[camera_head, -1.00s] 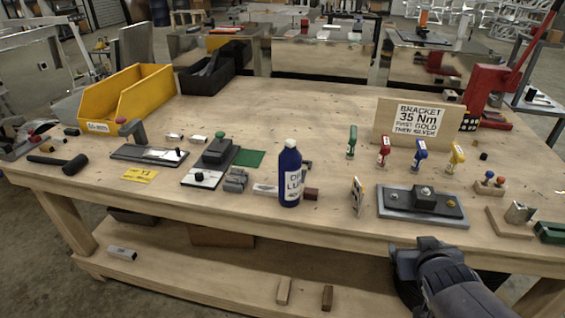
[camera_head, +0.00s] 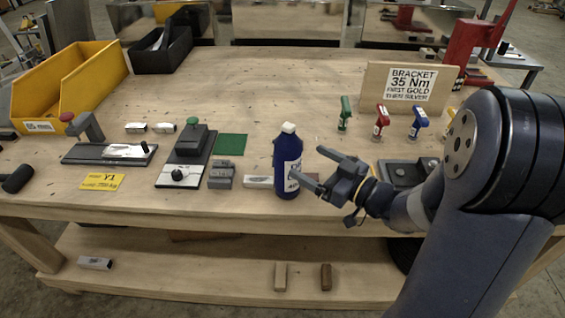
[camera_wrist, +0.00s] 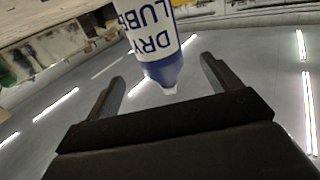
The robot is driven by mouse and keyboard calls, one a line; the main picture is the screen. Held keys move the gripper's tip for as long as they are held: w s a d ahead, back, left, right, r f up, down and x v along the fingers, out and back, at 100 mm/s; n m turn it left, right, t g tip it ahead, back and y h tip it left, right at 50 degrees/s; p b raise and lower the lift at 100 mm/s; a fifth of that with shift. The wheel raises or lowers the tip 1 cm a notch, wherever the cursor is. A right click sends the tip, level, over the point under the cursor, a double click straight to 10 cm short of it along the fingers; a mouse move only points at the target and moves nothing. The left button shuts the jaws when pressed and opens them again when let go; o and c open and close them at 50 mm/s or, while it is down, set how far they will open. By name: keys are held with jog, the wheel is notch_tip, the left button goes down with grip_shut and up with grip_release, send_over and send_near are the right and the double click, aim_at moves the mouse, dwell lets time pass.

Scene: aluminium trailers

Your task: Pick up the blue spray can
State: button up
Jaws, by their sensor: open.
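The blue spray can (camera_head: 290,149) stands upright near the front edge of the workbench, with a white cap and a white label. My gripper (camera_head: 306,164) is open just to its right, its fingers pointing left toward it. In the head view, the nearer fingertip overlaps the label. In the wrist view, the can (camera_wrist: 163,68) appears upside down, its "DRY LUBE" label facing me, in line with the gap between the open fingers (camera_wrist: 163,72). I cannot tell whether the fingers touch it.
A grey block (camera_head: 221,176) and a small pale block (camera_head: 258,182) lie left of the can. A dark fixture plate (camera_head: 398,170) is partly behind my arm.

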aim_at(282, 147)
jog(key=p+x, duration=0.1)
jog(key=x, duration=0.8)
jog(key=shift+w+a+f, duration=0.15)
jog(key=shift+w, duration=0.1)
jog(key=c, duration=1.3)
